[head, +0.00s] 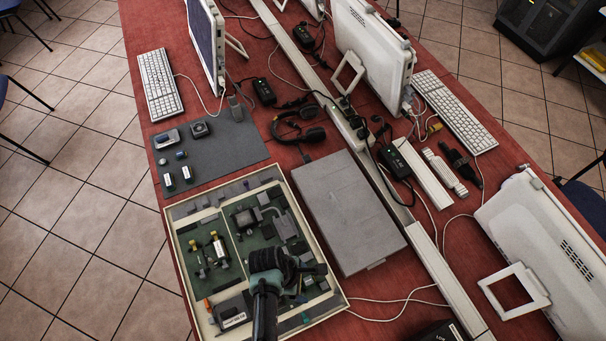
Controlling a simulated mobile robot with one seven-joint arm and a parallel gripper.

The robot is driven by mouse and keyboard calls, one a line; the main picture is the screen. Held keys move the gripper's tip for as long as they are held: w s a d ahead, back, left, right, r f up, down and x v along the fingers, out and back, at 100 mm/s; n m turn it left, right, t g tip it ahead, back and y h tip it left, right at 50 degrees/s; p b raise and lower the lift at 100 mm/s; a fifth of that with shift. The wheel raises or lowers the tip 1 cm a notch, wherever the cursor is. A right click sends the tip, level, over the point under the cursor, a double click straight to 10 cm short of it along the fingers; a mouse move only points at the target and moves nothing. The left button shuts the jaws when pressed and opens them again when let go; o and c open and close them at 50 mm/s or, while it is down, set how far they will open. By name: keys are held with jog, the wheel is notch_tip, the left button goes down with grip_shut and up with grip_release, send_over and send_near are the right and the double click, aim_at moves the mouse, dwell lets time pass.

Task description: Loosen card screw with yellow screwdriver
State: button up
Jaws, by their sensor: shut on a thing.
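An open cream-rimmed case (178,258) on the red table holds green circuit boards with parts on them. A larger board (240,262) lies on the right of its divider and a smaller board (207,268) on the left. My gripper (286,272) is over the right half of the case, seen from above and behind. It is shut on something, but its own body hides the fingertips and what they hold. I cannot make out the yellow screwdriver or the card screw. I cannot tell whether the gripper touches the board.
A closed grey box (345,210) stands close to the right of the case. A grey mat (225,148) with small parts lies beyond it. A white cable channel (425,240) runs along the table. Cables, headphones (298,128), keyboards (160,85) and monitors (372,50) surround this area.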

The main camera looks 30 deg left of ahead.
jog(key=shift+r, duration=0.1)
jog(key=shift+w+a+n+t+y+p, duration=0.1)
jog(key=shift+n+t+y+p, duration=0.15)
jog(key=shift+n+p, duration=0.6)
jog(key=shift+w+a+n+t+y+p, duration=0.15)
jog(key=shift+n+t+p, duration=0.1)
jog(key=shift+n, duration=1.1)
notch_tip(320, 180, up, 7)
jog(key=p, duration=0.7)
jog(key=shift+d, duration=0.1)
